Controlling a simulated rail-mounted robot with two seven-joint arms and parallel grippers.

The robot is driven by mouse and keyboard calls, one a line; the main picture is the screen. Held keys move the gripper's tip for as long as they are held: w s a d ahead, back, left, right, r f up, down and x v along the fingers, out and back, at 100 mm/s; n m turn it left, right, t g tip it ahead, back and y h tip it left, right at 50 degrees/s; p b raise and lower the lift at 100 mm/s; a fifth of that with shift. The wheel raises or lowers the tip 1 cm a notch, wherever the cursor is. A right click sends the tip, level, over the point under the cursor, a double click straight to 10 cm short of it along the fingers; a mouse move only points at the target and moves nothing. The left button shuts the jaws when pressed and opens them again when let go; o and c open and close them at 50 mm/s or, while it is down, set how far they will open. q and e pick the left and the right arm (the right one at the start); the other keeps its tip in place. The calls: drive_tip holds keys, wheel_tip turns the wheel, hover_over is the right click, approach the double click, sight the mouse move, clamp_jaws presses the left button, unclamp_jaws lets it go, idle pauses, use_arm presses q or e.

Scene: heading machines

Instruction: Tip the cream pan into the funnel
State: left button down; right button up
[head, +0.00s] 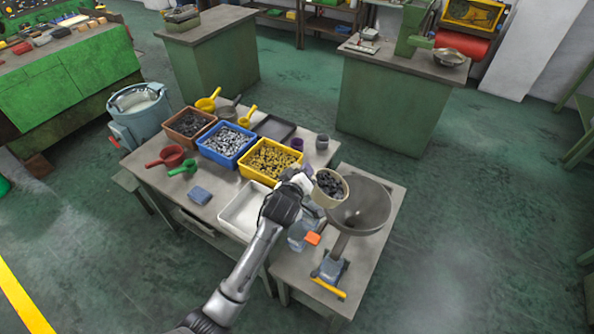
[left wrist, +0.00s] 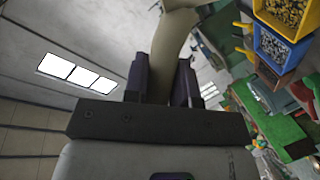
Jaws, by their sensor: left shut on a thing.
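The cream pan (head: 345,182) holds dark pieces and is up at the left rim of the grey funnel (head: 372,205), partly overlapping it. Its mouth faces up toward the head camera; I cannot tell whether it touches the rim. My left gripper (head: 303,184) is left of the pan and shut on its handle. The left wrist view shows the cream handle (left wrist: 168,55) between the two dark fingers (left wrist: 163,85). The funnel stands over a small machine with a blue base (head: 330,268). My right gripper is not in view.
Left of the funnel stand a white tray (head: 231,222), a yellow bin (head: 243,171), a blue bin (head: 206,152) and a brown bin (head: 168,130). Red, green and yellow scoops lie around them. Green floor (head: 470,220) is clear to the right.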

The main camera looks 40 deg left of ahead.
use_arm(q)
drive_tip(key=w+d+r+m+g+y+p, duration=0.1)
drive_tip(key=w+d+r+m+g+y, duration=0.1)
drive_tip(key=w+d+m, duration=0.2)
drive_tip(key=w+d+r+m+g+y+p, duration=0.1)
drive_tip(key=w+d+m+g+p, duration=0.1)
drive_tip(key=w+d, duration=0.4)
drive_tip(key=shift+d+r+m+g+y+p, duration=0.3)
drive_tip(key=shift+d+r+m+g+y, duration=0.1)
drive_tip(key=shift+d+m+g, duration=0.4)
idle(0.4)
idle(0.5)
